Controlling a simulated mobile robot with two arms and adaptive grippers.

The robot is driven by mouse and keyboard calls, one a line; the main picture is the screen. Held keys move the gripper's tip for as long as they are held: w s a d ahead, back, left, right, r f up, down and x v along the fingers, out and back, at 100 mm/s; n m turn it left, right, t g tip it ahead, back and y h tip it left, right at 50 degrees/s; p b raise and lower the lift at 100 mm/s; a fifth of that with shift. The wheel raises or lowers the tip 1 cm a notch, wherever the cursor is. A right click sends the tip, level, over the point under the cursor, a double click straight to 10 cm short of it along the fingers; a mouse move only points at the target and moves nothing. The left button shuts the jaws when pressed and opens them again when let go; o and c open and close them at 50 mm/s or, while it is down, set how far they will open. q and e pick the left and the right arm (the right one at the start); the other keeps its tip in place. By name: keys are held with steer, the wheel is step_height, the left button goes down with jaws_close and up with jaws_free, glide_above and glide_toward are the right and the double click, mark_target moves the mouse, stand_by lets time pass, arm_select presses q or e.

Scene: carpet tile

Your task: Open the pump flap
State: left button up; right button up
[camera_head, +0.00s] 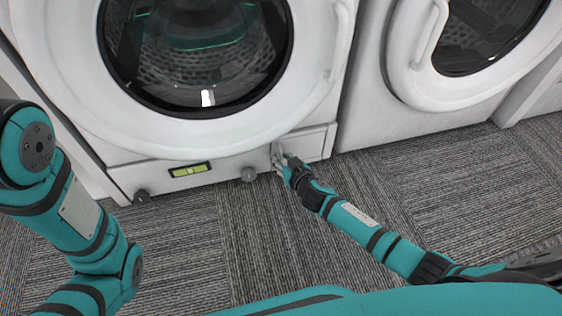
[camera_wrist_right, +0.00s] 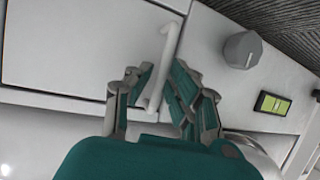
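The pump flap (camera_head: 313,145) is a white panel at the lower right front of the left washing machine. It fills the upper left of the right wrist view (camera_wrist_right: 75,45) and looks flush with the front, its seams visible. A slim white bar handle (camera_wrist_right: 168,50) stands out near its edge. My right gripper (camera_head: 281,160) is at this handle. In the right wrist view its two fingers (camera_wrist_right: 160,80) lie close on either side of the handle and look shut on it; exact contact is hard to tell. My left arm enters at left, but its gripper is out of view.
The washer (camera_head: 65,75) has a grey knob (camera_head: 248,174) just left of the handle, a green display (camera_head: 190,170) and another dark knob (camera_head: 142,196) further left. Its round door (camera_head: 200,50) overhangs the flap. A second machine (camera_head: 375,110) stands at right. The grey carpet in front is clear.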

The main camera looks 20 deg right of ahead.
steer(key=shift+w+f, duration=0.1)
steer(key=shift+w, duration=0.15)
jaws_close()
stand_by(0.3)
